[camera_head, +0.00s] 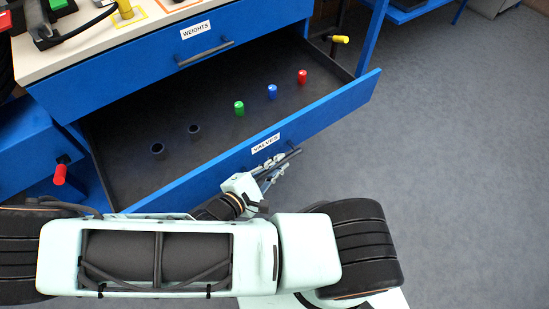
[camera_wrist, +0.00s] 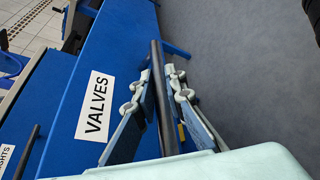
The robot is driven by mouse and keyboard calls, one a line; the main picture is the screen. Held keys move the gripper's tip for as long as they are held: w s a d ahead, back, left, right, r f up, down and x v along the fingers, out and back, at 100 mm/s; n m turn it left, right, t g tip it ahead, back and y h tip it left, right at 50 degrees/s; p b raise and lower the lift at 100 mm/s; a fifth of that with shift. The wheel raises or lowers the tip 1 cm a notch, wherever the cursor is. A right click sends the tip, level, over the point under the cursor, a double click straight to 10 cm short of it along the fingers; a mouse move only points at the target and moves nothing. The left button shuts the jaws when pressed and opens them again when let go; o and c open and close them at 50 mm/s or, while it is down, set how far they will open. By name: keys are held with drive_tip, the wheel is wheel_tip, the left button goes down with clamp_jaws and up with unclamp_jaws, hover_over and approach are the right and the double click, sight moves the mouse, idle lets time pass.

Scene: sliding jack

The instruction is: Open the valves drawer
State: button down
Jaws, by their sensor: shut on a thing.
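The valves drawer (camera_head: 322,124) is pulled well out of the blue bench, with its dark inside in view. Its blue front carries a white VALVES label, which also shows on the drawer front in the wrist view (camera_wrist: 95,107). My gripper (camera_head: 273,172) is at the dark bar handle (camera_head: 291,156) on that front. In the wrist view, my gripper (camera_wrist: 160,92) has one finger on each side of the handle (camera_wrist: 159,75) and is shut on it. In the drawer stand a green valve (camera_head: 239,108), a blue valve (camera_head: 272,92) and a red valve (camera_head: 302,77).
Two dark round pieces (camera_head: 157,149) (camera_head: 194,131) are at the drawer's left. The WEIGHTS drawer (camera_head: 150,67) above is shut. A red-handled valve (camera_head: 60,174) sticks out at left, a yellow one (camera_head: 340,39) at upper right. Grey floor (camera_head: 450,170) is clear at right.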

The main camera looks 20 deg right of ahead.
drive_tip(key=c, duration=2)
unclamp_jaws()
drive_tip(key=shift+o, duration=0.2)
drive_tip(key=v, duration=1.2)
